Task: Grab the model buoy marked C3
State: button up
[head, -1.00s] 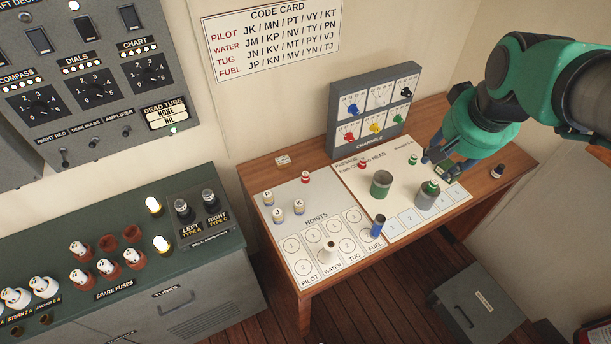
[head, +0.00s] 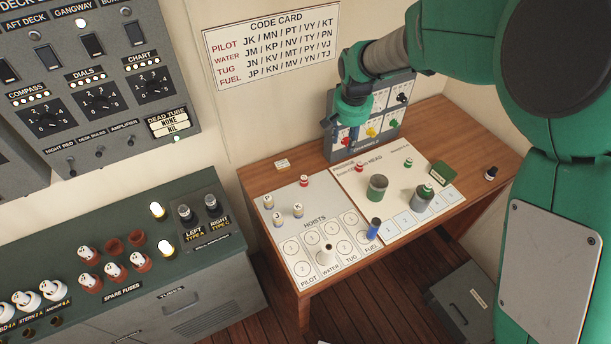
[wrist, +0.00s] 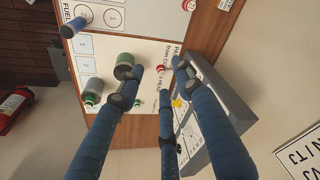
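No C3 mark is readable on any piece. On the desk chart (head: 345,189) stand a small red piece (head: 359,167), a small green piece (head: 408,163), a larger green cylinder (head: 377,187) and a grey cylinder with a green top (head: 422,197). Another small red piece (head: 304,180) stands on the left sheet. My gripper (head: 342,140) hangs above the desk's back, in front of the dial panel. In the wrist view its fingers (wrist: 160,78) are spread and hold nothing visible. A red piece (wrist: 161,66) shows beyond the fingertips there.
The grey dial panel (head: 400,118) with coloured knobs stands at the desk's back, close behind my gripper. Bare wood lies at the right.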

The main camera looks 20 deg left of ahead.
jog(key=g+p, duration=0.1)
jog(key=p, duration=0.1)
send_over(304, 177)
jog(key=s, duration=0.2)
notch_tip(304, 177, down, 16)
jog(key=shift+d+r+n, duration=0.1)
jog(key=shift+d+n, duration=0.2)
jog(key=shift+d, duration=0.05)
jog(key=f, duration=0.5)
jog(key=w+f, duration=0.1)
jog(key=f, duration=0.2)
jog(key=shift+a+f, duration=0.1)
jog(key=shift+f, duration=0.05)
jog(key=shift+f+p, duration=0.1)
jog(key=shift+p, duration=0.2)
jog(key=shift+f, duration=0.1)
jog(key=shift+w+a+f, duration=0.1)
jog(key=shift+w+f, duration=0.1)
jog(key=shift+f, duration=1.05)
jog(key=shift+w+a+f, duration=0.1)
jog(key=shift+w+f, duration=0.1)
jog(key=shift+f, duration=1.05)
